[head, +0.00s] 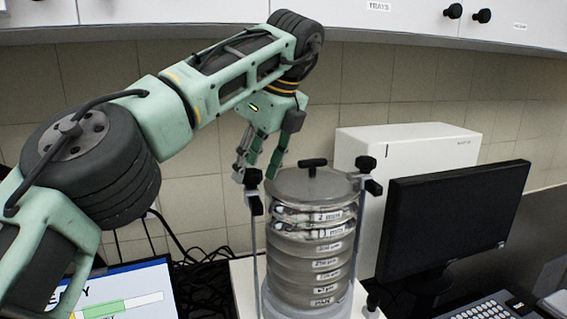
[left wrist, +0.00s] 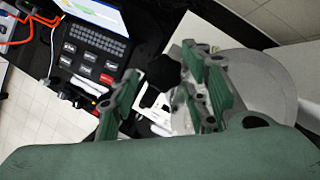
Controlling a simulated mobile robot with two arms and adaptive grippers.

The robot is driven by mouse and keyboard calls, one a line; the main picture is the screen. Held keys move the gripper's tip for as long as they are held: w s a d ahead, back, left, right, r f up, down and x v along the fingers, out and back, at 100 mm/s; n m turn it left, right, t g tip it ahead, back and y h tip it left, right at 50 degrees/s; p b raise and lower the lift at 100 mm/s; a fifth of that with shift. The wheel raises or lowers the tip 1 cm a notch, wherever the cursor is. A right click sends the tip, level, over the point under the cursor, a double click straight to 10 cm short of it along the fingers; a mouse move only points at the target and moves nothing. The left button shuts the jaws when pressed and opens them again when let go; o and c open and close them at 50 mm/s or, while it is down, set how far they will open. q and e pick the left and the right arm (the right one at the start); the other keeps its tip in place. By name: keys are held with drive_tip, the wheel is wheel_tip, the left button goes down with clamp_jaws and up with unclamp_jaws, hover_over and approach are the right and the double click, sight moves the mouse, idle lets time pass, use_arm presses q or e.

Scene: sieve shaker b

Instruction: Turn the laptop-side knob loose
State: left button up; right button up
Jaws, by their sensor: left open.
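The sieve shaker's stack of round metal sieves (head: 312,245) stands upright under a lid, with a clamp rod on each side. The laptop-side black knob (head: 253,178) tops the left rod. In the left wrist view this dark knob (left wrist: 163,72) shows between the fingers. My left gripper (head: 256,165) points down at the knob from above, its fingers on either side of it. It is open, and I cannot tell whether a finger touches the knob. It also shows in the left wrist view (left wrist: 165,88). My right gripper is not in view.
The laptop (head: 125,292) is at the lower left, with cables behind it. The other clamp knob (head: 366,163) is right of the lid. A white box (head: 400,150), a black monitor (head: 455,220) and a keyboard (head: 485,308) stand to the right. Wall cabinets hang above.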

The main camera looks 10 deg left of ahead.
use_arm(q)
drive_tip(key=s+d+r, duration=0.3)
drive_tip(key=s+d, duration=0.4)
drive_tip(key=d, duration=0.4)
drive_tip(key=shift+d+r, duration=0.3)
drive_tip(key=shift+r, duration=0.05)
